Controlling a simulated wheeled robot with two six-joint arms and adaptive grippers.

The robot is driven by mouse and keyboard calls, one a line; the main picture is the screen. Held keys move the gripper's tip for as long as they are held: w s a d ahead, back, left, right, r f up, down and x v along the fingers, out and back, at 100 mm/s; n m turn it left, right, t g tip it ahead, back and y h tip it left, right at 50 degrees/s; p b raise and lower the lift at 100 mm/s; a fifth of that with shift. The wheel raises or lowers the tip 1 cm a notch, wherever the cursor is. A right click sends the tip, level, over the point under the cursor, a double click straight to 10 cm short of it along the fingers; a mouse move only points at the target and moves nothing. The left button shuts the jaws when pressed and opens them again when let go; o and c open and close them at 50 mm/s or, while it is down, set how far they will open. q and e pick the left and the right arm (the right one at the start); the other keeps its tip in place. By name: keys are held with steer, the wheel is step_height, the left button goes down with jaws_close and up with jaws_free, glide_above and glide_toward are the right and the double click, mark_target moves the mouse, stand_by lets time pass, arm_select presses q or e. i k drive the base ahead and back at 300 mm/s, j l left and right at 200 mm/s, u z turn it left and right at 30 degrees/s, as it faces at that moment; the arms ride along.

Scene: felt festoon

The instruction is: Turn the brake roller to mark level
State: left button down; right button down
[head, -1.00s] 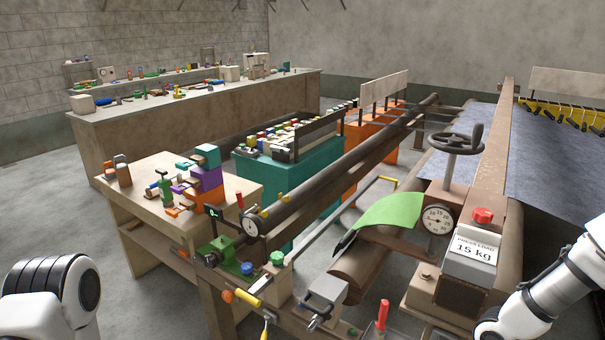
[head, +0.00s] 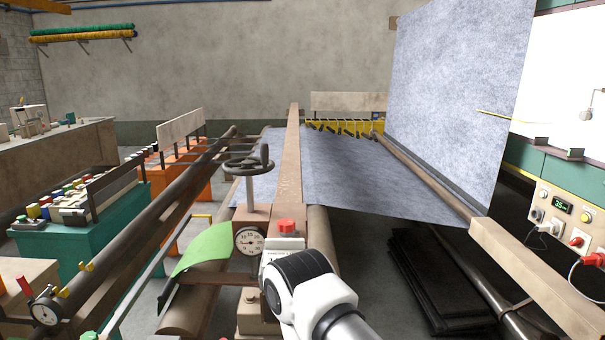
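I cannot pick out the brake roller or its level mark for certain. A long dark roller (head: 155,225) runs along the left side of the machine, with a round dial (head: 44,312) at its near end. A brown roller (head: 190,310) lies beneath a green felt flap (head: 205,250). A black handwheel (head: 248,163) stands on a post above a second dial gauge (head: 249,240). A white arm of mine crosses the bottom middle and hides part of the press-load block with its red knob (head: 287,226). Neither gripper's fingers are visible.
Grey felt (head: 350,170) spreads over the machine, and a tall felt sheet (head: 455,95) hangs at right. Yellow clips (head: 350,128) line the far edge. A control panel (head: 565,212) with sockets is at far right. Dark folded material (head: 440,285) lies below.

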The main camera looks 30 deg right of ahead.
mark_target(320, 236)
steer(key=z, duration=1.15)
